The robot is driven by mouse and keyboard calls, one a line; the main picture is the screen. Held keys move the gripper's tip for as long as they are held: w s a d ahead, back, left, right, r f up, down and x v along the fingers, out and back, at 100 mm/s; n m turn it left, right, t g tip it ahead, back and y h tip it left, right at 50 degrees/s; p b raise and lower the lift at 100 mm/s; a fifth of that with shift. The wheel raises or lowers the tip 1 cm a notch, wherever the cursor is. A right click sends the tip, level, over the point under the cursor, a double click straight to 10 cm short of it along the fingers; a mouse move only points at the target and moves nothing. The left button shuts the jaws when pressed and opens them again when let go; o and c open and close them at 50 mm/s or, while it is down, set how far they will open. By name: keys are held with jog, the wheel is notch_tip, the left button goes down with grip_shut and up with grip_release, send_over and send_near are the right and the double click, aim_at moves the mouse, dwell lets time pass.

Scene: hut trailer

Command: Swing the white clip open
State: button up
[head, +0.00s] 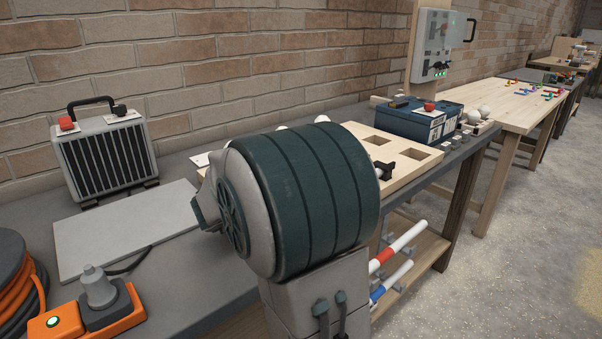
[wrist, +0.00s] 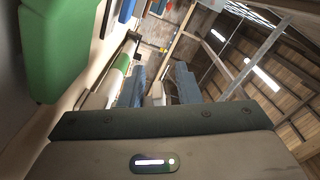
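I cannot pick out the white clip with certainty in either view. A blue case (head: 415,122) with pale fittings on its front stands on the grey workbench, but these fittings are too small to tell apart. My gripper (wrist: 158,82) shows in the wrist view, its two blue-grey fingers apart with a gap between them. Nothing is clearly held in it. In the head view my own teal and grey arm fills the middle and hides part of the bench, and my gripper does not show.
The grey workbench (head: 180,262) carries a heater (head: 105,155), an orange socket box (head: 115,318), a cable reel (head: 12,285) and a wooden board with square holes (head: 400,172). Tubes lie on the shelf below. A control box (head: 432,45) hangs on a post. Floor at right is clear.

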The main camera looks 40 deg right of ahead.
jog(key=s+a, duration=0.1)
jog(key=a, duration=1.2)
jog(key=shift+a+p, duration=0.3)
jog(key=shift+a, duration=0.05)
jog(key=w+a+r+n+t+y+p, duration=0.65)
jog(key=w+r+n+t+y, duration=0.3)
jog(key=n+t, duration=0.3)
jog(key=s+a+n+y+p, duration=0.1)
jog(key=a+n+y+p, duration=0.2)
jog(key=a+n+y, duration=0.3)
jog(key=s+a+f+n+g+y+p, duration=0.3)
jog(key=s+n+g+y+p, duration=0.1)
jog(key=s+n, duration=0.4)
jog(key=s+d+f+n+g+p, duration=0.1)
jog(key=s+d+g+p, duration=0.1)
jog(key=s, duration=0.5)
jog(key=s+d+f+n+g+h+p, duration=0.1)
jog(key=s+d+n+g, duration=0.1)
jog(key=s+g, duration=0.3)
jog(key=s+d, duration=0.1)
jog(key=s, duration=0.2)
jog(key=shift+s+f+p, duration=0.3)
jog(key=shift+f+p, duration=0.05)
jog(key=shift+f, duration=0.05)
jog(key=shift+d+h, duration=0.1)
jog(key=shift+h, duration=0.15)
